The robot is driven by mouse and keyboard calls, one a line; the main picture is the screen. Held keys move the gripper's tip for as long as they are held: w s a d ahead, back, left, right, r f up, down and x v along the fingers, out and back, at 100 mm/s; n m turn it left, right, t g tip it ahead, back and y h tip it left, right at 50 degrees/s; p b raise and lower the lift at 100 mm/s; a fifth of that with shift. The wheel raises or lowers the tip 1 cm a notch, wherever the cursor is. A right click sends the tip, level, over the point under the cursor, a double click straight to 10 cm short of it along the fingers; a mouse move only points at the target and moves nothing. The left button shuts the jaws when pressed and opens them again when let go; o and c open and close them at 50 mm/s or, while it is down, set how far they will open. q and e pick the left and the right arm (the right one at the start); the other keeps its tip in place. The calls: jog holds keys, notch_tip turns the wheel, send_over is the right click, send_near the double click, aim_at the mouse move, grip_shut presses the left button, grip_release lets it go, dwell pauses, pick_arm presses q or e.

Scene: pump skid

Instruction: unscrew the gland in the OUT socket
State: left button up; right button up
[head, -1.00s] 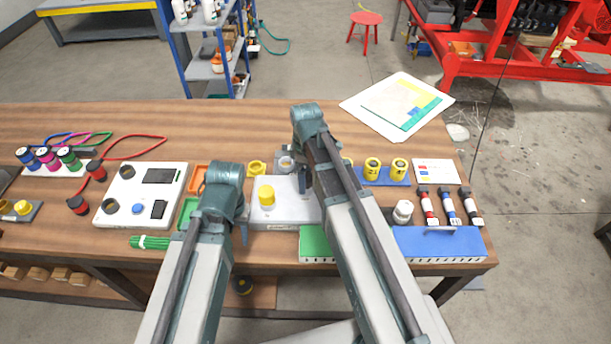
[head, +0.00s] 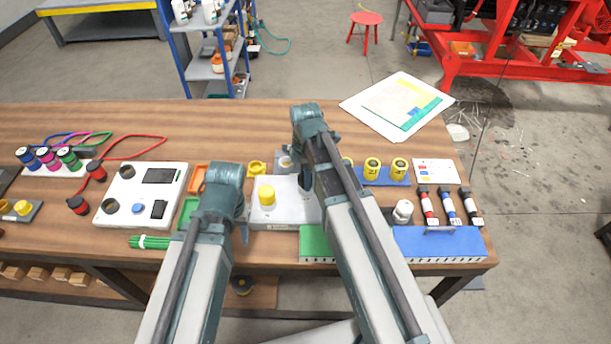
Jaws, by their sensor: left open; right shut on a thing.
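A light grey block (head: 284,213) stands near the front of the bench, with a yellow gland (head: 266,194) upright on its left part. My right gripper (head: 306,183) is down at the block's right part. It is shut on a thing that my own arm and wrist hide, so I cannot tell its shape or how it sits. No OUT marking is readable in the head view. My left gripper (head: 244,222) is open beside the block's left edge, apart from the yellow gland; its fingers are partly hidden by its wrist.
A white panel box (head: 123,196) and green sticks (head: 150,242) lie to the left. Orange (head: 197,178) and green (head: 187,213) trays sit near my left wrist. Yellow parts stand on a blue holder (head: 384,181) to the right. A blue box (head: 440,244) occupies the front right.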

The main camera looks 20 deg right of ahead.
jog(key=shift+n, duration=2.3)
jog(key=o, duration=1.4)
jog(key=m, duration=0.4)
jog(key=shift+m, duration=0.4)
jog(key=m, duration=0.4)
jog(key=shift+m, duration=0.3)
